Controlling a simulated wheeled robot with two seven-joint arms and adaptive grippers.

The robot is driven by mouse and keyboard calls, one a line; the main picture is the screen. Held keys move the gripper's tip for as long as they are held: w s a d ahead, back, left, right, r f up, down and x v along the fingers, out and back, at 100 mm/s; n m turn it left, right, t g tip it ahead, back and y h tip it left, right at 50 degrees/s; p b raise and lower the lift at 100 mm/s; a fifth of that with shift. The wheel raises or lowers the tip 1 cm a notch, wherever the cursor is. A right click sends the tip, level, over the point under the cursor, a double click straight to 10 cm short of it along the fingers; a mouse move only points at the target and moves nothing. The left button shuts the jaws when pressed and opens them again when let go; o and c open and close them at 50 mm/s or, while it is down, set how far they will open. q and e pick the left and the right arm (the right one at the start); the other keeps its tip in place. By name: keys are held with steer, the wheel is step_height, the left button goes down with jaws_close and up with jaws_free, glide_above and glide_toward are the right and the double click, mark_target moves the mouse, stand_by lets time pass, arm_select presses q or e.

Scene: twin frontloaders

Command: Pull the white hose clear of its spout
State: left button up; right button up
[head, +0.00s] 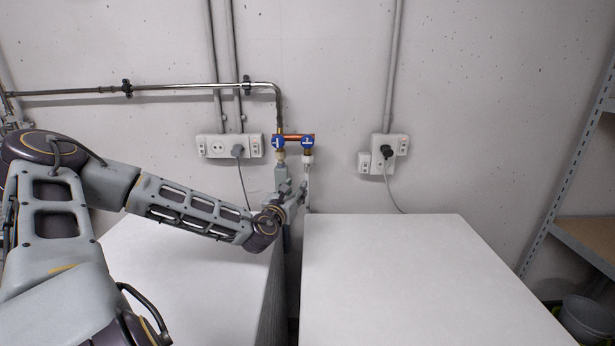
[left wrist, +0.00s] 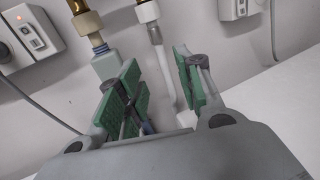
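The white hose (head: 308,176) hangs from the right one of two spouts on the wall, below a blue-handled valve (head: 307,142). In the left wrist view the white hose (left wrist: 162,65) runs down from its white collar and brass spout (left wrist: 147,11), still joined there. My left gripper (head: 294,187) is just below the spouts. In the left wrist view its green-padded fingers (left wrist: 157,88) are apart, and the hose shows in the gap between them. I cannot tell whether either pad touches it. My right gripper is not in view.
A grey hose fitting (left wrist: 106,63) hangs from the left spout, close to the left finger. Two white-topped machines (head: 400,270) stand below with a narrow gap between them. Wall sockets (head: 229,146) and cables flank the valves; a metal shelf (head: 585,240) stands at right.

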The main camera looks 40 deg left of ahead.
mark_target(307, 176)
arm_select(q)
steer(key=shift+b+x, duration=1)
steer(key=shift+x, duration=2.6)
steer(key=shift+b+x, duration=0.75)
steer(key=shift+x, duration=0.3)
steer(key=shift+w+a+f, duration=0.1)
steer(key=shift+w+a, duration=0.05)
steer(key=shift+w, duration=0.1)
steer(key=shift+b+x, duration=0.65)
steer(key=shift+x, duration=0.6)
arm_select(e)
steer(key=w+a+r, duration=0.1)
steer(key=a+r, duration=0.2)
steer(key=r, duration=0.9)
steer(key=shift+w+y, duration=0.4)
